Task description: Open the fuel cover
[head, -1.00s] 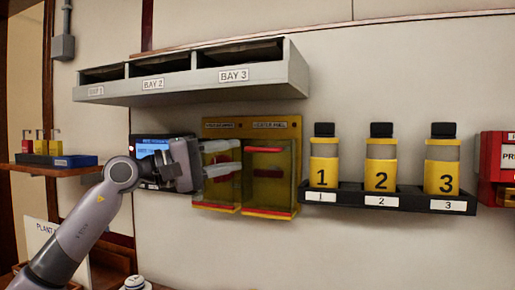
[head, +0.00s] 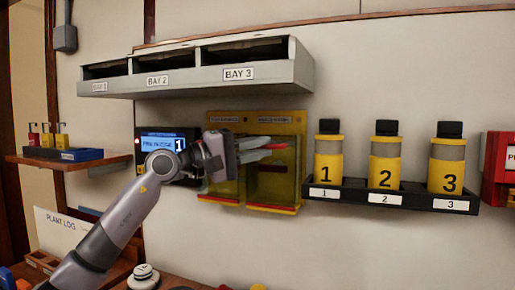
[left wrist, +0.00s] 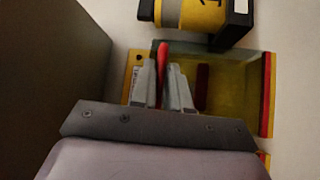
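A yellow panel (head: 299,125) on the wall carries two clear yellowish covers side by side, a left cover (head: 227,186) and a right cover (head: 272,193). Their small labels are too blurred to read surely. My left gripper (head: 268,149) reaches in from the left, before the upper part of the right cover. Its fingers lie close together around a red handle bar (head: 277,146), which also shows between them in the left wrist view (left wrist: 162,57). Both covers look closed. The left cover's upper part is partly hidden by my gripper. My right gripper is out of view.
A grey shelf with three bays (head: 200,79) overhangs the panel. Several numbered bottles, such as bottle 1 (head: 327,173), stand in a black rack (head: 410,196) close on the right. A lit screen (head: 160,142) is behind my left arm.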

